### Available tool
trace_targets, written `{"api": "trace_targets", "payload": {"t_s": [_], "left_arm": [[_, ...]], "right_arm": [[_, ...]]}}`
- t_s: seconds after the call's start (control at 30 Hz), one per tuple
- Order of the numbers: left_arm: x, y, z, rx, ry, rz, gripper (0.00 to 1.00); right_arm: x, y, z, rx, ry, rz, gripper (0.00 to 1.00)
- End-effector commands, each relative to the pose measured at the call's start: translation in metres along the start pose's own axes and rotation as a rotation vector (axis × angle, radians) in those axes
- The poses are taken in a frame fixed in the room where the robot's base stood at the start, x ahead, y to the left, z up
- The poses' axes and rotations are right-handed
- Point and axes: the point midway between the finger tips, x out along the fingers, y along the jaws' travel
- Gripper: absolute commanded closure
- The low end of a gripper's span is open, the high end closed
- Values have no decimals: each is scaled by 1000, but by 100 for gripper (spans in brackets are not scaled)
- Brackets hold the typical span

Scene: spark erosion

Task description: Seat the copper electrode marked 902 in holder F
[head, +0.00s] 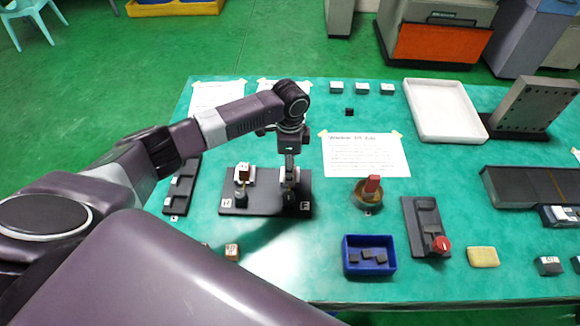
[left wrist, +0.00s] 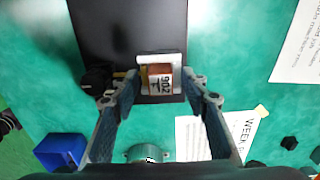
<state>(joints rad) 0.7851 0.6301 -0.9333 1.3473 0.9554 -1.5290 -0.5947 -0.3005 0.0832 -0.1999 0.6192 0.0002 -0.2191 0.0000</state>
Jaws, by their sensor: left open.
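The copper electrode (left wrist: 159,79) shows in the left wrist view with a white label reading 902. It sits against a pale metal bracket, holder F (left wrist: 172,61), on a dark plate. In the head view holder F is at the plate's right, above its F tag (head: 305,206), mostly hidden behind my left gripper (head: 290,182). My left gripper is open, its fingers (left wrist: 160,92) on either side of the electrode with gaps visible. How deep the electrode sits in the holder cannot be told. My right gripper is not in view.
Another copper block (head: 244,173) stands in the plate's left holder. Nearby are a blue bin (head: 350,268) with dark pieces, a red-topped round item (head: 372,188), a black fixture with a red knob (head: 441,244), and a white tray (head: 410,90). Bare table lies in front of the plate.

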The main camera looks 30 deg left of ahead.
Motion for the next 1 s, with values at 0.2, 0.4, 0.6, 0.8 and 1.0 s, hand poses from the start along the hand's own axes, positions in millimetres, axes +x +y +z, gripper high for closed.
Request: {"api": "trace_targets", "payload": {"t_s": [0.2,0.4,0.6,0.8,1.0], "left_arm": [[-22,-1,-1,0,3,-3,58],[-65,-2,0,0,3,-4,58],[-102,-1,-1,1,3,-3,58],[-119,-1,0,0,2,-2,58],[-121,0,0,0,2,-1,58]], "right_arm": [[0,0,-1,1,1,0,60],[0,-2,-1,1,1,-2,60],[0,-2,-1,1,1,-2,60],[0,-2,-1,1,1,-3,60],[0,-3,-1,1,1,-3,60]]}}
